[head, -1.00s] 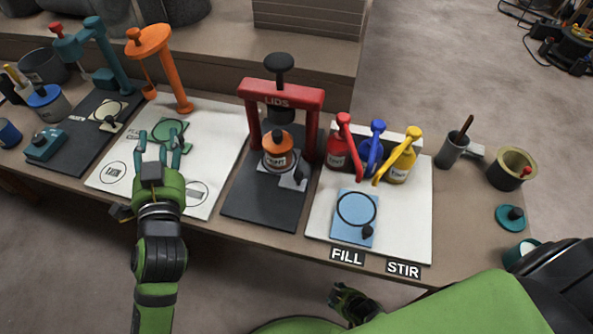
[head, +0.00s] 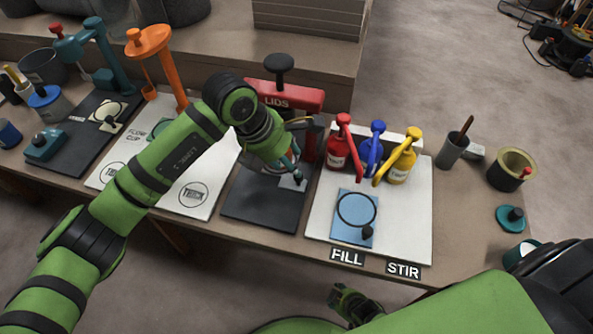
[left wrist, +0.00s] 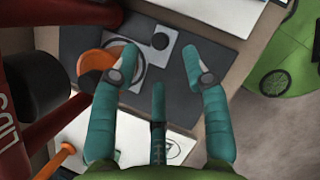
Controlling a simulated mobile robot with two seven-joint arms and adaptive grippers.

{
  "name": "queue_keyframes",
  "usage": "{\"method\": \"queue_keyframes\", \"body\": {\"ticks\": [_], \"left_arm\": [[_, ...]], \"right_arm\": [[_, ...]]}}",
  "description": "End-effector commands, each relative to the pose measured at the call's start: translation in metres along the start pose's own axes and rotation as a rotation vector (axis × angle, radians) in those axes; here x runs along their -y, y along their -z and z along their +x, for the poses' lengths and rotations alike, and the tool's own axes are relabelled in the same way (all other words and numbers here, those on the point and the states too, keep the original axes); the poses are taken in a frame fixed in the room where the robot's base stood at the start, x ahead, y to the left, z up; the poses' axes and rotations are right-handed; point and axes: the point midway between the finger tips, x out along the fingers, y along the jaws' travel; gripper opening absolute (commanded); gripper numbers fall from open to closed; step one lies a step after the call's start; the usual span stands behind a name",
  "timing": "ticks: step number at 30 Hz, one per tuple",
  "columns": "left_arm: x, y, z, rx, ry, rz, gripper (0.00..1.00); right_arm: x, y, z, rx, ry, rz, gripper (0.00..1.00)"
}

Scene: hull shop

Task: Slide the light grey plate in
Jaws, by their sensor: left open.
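The light grey plate (head: 293,183) lies on the dark base mat (head: 258,208) at the front of the red LIDS press (head: 283,96). It also shows in the left wrist view (left wrist: 165,62), with a black knob on it. An orange-topped can sits beside the knob there; only its orange part (left wrist: 97,60) shows clearly. My left gripper (head: 291,163) is over the plate, its teal fingers open and empty. In the left wrist view its fingers (left wrist: 162,66) stand apart, with the plate beyond them. My right gripper (head: 350,302) is low at the front, off the table; its fingers are unclear.
Red, blue and yellow pump bottles (head: 371,155) stand right of the press, behind a blue pad (head: 355,217) on a white board. An orange stand (head: 158,60) and a teal stand (head: 95,55) are at the left. My left arm hides part of the press.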

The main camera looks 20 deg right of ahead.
Motion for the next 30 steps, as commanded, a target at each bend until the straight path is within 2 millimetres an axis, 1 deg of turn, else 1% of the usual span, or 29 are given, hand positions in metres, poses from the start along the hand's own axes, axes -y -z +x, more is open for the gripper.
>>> {"method": "queue_keyframes", "body": {"ticks": [2,4,12,15,19,26,29,30], "left_arm": [[-0.003,0.004,0.004,-0.026,-0.013,0.005,0.47],[-0.003,0.005,0.012,-0.028,-0.011,0.004,0.47],[-0.002,0.005,0.053,-0.023,-0.009,0.003,0.47],[-0.003,0.005,0.063,-0.022,-0.009,0.003,0.47],[-0.003,0.005,0.069,-0.021,-0.011,0.005,0.47],[-0.003,0.005,0.070,-0.020,-0.011,0.005,0.47],[-0.003,0.005,0.070,-0.020,-0.011,0.005,0.10],[-0.003,0.005,0.069,-0.020,-0.011,0.005,0.00]], "right_arm": [[0.000,0.000,0.000,0.000,0.000,0.000,0.46],[0.000,0.000,0.000,0.001,0.000,0.000,0.46],[0.001,-0.001,0.001,0.006,0.001,0.001,0.46],[0.001,-0.001,0.001,0.008,0.001,0.002,0.46],[0.001,-0.001,0.001,0.010,0.001,0.002,0.46],[0.001,-0.001,0.000,0.011,0.000,0.003,0.46],[0.001,-0.001,0.000,0.011,0.000,0.003,0.46],[0.001,-0.001,0.000,0.011,0.000,0.003,0.46]]}}
